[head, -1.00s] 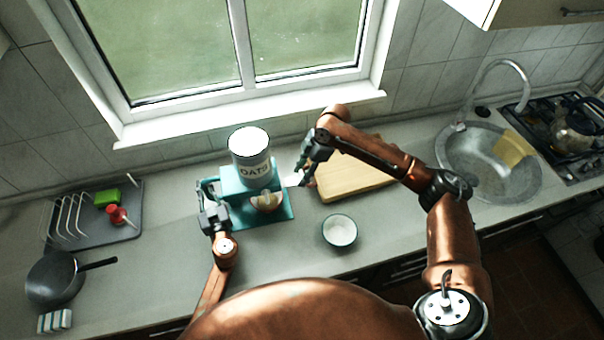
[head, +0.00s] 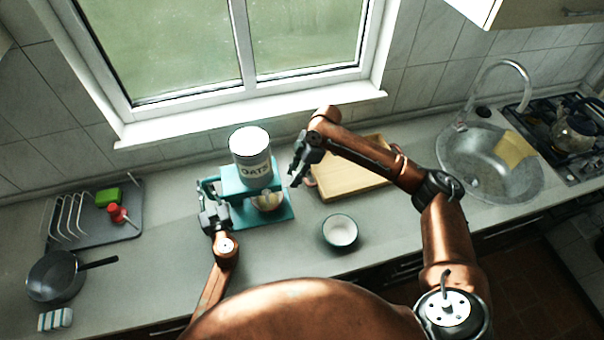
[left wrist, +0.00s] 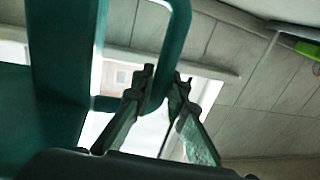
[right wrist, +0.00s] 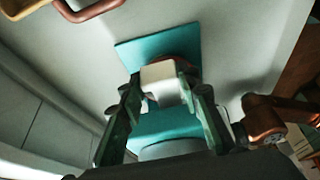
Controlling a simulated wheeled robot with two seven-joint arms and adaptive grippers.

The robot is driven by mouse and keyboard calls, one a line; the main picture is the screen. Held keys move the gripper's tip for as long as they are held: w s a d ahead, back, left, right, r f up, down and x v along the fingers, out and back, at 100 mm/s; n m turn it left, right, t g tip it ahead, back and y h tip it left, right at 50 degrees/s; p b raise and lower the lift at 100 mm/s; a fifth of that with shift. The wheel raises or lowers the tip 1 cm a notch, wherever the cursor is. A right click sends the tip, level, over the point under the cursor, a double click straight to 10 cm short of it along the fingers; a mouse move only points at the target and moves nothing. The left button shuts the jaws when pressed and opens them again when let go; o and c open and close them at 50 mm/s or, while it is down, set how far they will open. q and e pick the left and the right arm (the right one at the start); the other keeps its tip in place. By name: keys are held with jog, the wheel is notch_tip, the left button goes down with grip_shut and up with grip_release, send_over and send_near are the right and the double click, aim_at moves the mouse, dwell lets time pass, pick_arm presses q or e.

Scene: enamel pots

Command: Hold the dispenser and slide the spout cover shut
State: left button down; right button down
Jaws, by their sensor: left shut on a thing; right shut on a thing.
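The teal dispenser (head: 238,181) stands on its base plate, with a white canister marked OATS (head: 250,158) on top. My left gripper (head: 210,200) is shut on the teal side handle (left wrist: 180,45), whose bar passes between the fingers in the left wrist view. My right gripper (head: 295,178) is at the dispenser's right side. In the right wrist view its fingers (right wrist: 163,98) close around a white block, the spout cover (right wrist: 160,80), in front of the teal body. In the head view I cannot make out the cover, so its exact position is unclear.
A bowl (head: 266,203) sits under the dispenser's spout. Another bowl (head: 340,230) stands on the counter to the front right. A dish rack (head: 95,215) and pan (head: 55,275) are at left.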

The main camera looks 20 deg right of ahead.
jog(key=shift+a, duration=0.9)
jog(key=c, duration=1.4)
grip_release()
jog(key=shift+d, duration=0.1)
jog(key=v, duration=1.2)
